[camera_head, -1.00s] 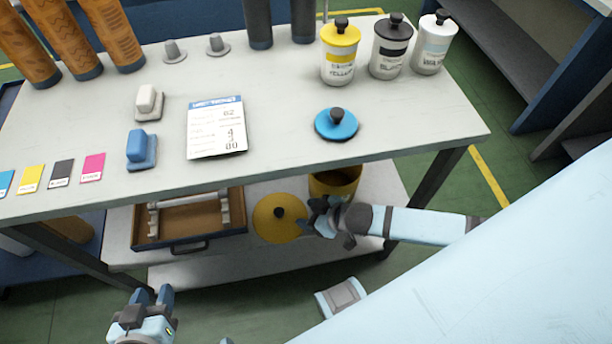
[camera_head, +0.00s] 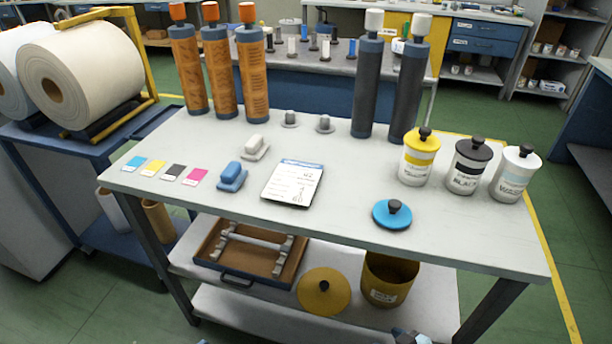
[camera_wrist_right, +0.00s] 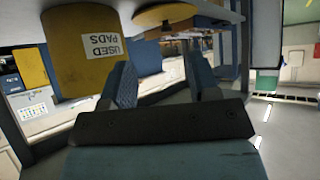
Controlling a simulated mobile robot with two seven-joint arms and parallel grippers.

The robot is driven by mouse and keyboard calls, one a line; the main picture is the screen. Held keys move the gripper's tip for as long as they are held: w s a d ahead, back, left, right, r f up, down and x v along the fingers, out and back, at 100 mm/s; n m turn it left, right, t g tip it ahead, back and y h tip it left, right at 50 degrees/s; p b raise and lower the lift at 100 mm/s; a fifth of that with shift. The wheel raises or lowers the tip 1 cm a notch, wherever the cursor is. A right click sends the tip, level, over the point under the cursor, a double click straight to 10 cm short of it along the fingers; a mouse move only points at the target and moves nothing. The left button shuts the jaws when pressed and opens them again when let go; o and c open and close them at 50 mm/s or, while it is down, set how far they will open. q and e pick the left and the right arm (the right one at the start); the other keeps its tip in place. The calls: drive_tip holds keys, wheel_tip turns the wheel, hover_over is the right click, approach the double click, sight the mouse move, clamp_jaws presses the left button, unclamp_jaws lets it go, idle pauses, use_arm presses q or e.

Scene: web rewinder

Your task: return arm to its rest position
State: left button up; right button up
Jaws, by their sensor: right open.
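My right gripper (camera_wrist_right: 160,78) is open in the right wrist view, with nothing between its two fingers. In the head view only a small part of my right arm's end (camera_head: 410,338) shows at the bottom edge, below the yellow bin. The yellow bin (camera_head: 388,282) stands open on the lower shelf. In the right wrist view the bin (camera_wrist_right: 75,35) shows its "USED PADS" label, to the left of the fingers. A round yellow lid (camera_head: 325,292) with a black knob lies beside the bin. It also shows in the right wrist view (camera_wrist_right: 165,15).
The workbench (camera_head: 350,195) carries yellow, black and white jars, a blue lid (camera_head: 392,215), a paper card, colour swatches and upright rollers. A wooden tray (camera_head: 250,255) is on the lower shelf (camera_head: 235,310). Paper rolls (camera_head: 85,75) stand left. Green floor is clear at right.

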drive_tip(key=s+a+r+m+t+p, duration=0.1)
drive_tip(key=s+a+r+p, duration=0.1)
drive_tip(key=r+p, duration=0.6)
drive_tip(key=s+a+r+m+p, duration=0.1)
drive_tip(key=a+r+p, duration=0.2)
drive_tip(key=r+p, duration=0.5)
drive_tip(key=s+d+r+m+h+p, duration=0.1)
drive_tip(key=s+d+r+p, duration=0.1)
drive_tip(key=r+p, duration=0.3)
drive_tip(key=s+d+r+m+t+h+p, duration=0.1)
drive_tip(key=s+r+p, duration=0.3)
drive_tip(key=r, duration=0.7)
drive_tip(key=shift+s+d+h+p, duration=0.15)
drive_tip(key=shift+d+h+p, duration=0.25)
drive_tip(key=shift+d+p, duration=0.6)
use_arm(q)
wheel_tip(320, 180, up, 17)
drive_tip(key=s+a+y, duration=0.1)
drive_tip(key=a, duration=0.1)
drive_tip(key=shift+s+a+g, duration=0.2)
drive_tip(key=shift+a+g, duration=0.15)
drive_tip(key=shift+g, duration=0.05)
use_arm(e)
drive_tip(key=shift+a, duration=0.2)
drive_tip(key=shift+c, duration=0.4)
